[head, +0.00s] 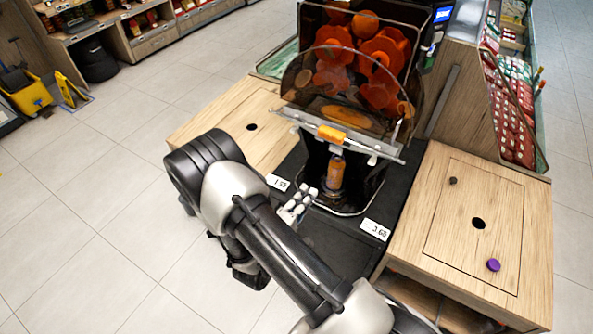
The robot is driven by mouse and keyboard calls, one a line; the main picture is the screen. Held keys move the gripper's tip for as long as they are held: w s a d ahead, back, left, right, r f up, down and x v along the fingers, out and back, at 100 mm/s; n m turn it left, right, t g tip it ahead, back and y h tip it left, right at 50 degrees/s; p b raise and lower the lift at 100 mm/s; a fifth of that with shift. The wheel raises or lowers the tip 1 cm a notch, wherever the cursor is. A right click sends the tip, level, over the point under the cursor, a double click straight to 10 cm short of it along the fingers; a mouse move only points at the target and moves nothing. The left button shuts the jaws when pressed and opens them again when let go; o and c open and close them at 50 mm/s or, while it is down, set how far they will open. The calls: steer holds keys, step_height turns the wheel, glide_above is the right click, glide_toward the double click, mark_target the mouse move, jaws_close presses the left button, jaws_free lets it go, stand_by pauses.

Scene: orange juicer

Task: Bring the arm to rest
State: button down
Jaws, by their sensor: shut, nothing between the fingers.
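My gripper (306,193) shows as pale, silvery fingers just left of and in front of the juicer's lower bay. It is shut and empty. My arm covers part of the gripper's base and wrist. The orange juicer (340,75) stands at the back centre, with orange parts behind a clear cover. A bottle with orange contents (335,172) stands upright in its lower bay. My fingers appear apart from the bottle, though the depth between them is hard to judge.
A purple cap (493,265) lies on the right wooden counter (450,215), near a dark round hole. Price tags mark the juicer's front edge. Another wooden counter (215,115) is at left. A stocked shelf (510,110) stands at right.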

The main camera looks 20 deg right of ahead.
steer(key=w+a+r+m+y, duration=0.5)
steer(key=w+a+r+y, duration=0.15)
steer(key=w+y, duration=0.2)
steer(key=s+a+r+m+g+y, duration=0.1)
steer(key=a+r+y, duration=0.2)
steer(key=r, duration=0.3)
steer(key=s+a+r+y, duration=0.2)
steer(key=a+r+y, duration=0.15)
steer(key=r, duration=0.25)
steer(key=s+r+g+y, duration=0.1)
steer(key=s+r+g, duration=0.1)
steer(key=s+r, duration=0.6)
steer(key=s+d+g+h, duration=0.1)
steer(key=s+d, duration=0.1)
steer(key=s, duration=0.7)
steer(key=s+d+m+g, duration=0.1)
steer(key=s+d+g, duration=0.1)
steer(key=s, duration=0.8)
steer(key=shift+s+d+m+h, duration=0.3)
steer(key=shift+d+h, duration=0.1)
steer(key=shift+d, duration=0.3)
